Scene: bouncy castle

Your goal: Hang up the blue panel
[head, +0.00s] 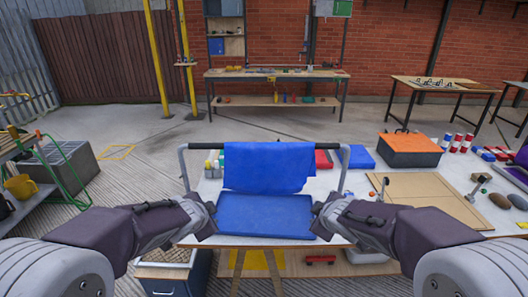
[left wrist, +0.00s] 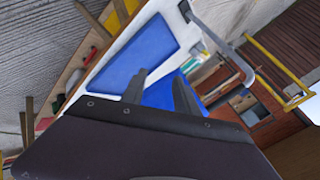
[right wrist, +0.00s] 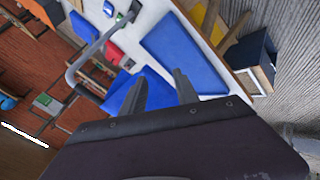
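A blue panel (head: 268,168) hangs draped over the dark bar of a rail (head: 205,147) on the white table. It hangs unevenly, with its lower edge slanted. A second blue piece, a flat pad (head: 265,216), lies on the table in front of it; it also shows in the left wrist view (left wrist: 140,52) and right wrist view (right wrist: 184,52). My left gripper (head: 211,208) is at the pad's left side, and my right gripper (head: 321,209) is at its right side. In the wrist views, both grippers' fingers are apart with nothing visibly held. The draped panel shows beyond them.
Right on the table are a tan board (head: 428,198), an orange-topped box (head: 409,149) and red-white cans. A blue box (head: 361,157) and small bottles stand behind the rail. A drawer unit (head: 172,272) is below, and a workbench (head: 275,75) stands at the back.

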